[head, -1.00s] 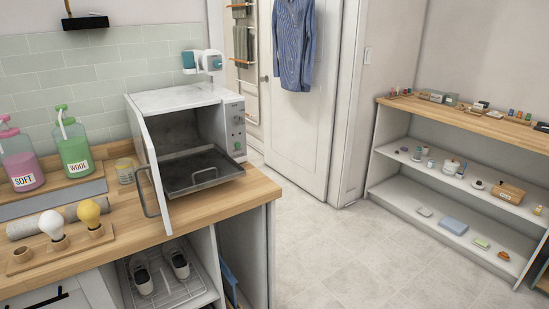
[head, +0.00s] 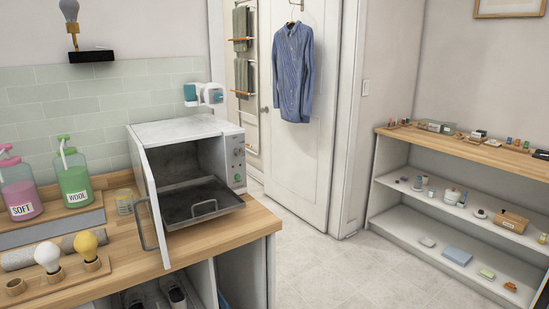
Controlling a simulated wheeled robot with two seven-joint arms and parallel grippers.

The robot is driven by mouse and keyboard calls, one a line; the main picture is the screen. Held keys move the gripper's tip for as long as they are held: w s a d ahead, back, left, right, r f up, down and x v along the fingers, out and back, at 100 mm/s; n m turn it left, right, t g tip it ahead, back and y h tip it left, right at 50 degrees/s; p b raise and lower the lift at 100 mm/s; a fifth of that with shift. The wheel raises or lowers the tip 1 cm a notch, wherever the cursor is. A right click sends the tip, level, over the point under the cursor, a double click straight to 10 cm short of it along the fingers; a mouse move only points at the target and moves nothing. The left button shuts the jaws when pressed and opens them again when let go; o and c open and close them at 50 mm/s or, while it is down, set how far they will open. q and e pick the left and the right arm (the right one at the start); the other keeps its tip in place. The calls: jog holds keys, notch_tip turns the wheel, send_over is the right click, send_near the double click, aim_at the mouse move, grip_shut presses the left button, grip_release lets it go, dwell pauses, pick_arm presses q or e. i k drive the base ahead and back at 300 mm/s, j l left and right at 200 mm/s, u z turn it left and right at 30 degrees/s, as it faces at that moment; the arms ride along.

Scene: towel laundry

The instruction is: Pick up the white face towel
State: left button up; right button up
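I cannot make out a white face towel in the head view. Dark grey-green towels (head: 241,75) hang on a rack (head: 242,40) in the gap beside the door at the back. Neither of my grippers is in view.
An open white oven (head: 180,130) with a dark tray (head: 200,201) pulled out stands on the wooden counter (head: 230,235) at left. SOFT (head: 20,195) and WOOL (head: 74,185) bottles stand behind bulbs. A blue striped shirt (head: 293,75) hangs on the door. A shelf unit (head: 385,180) stands right; floor between is clear.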

aim_at(23, 257)
jog(key=u, duration=1.5)
jog(key=j+z, duration=1.4)
jog(key=k+l, duration=0.05)
jog(key=l, duration=0.05)
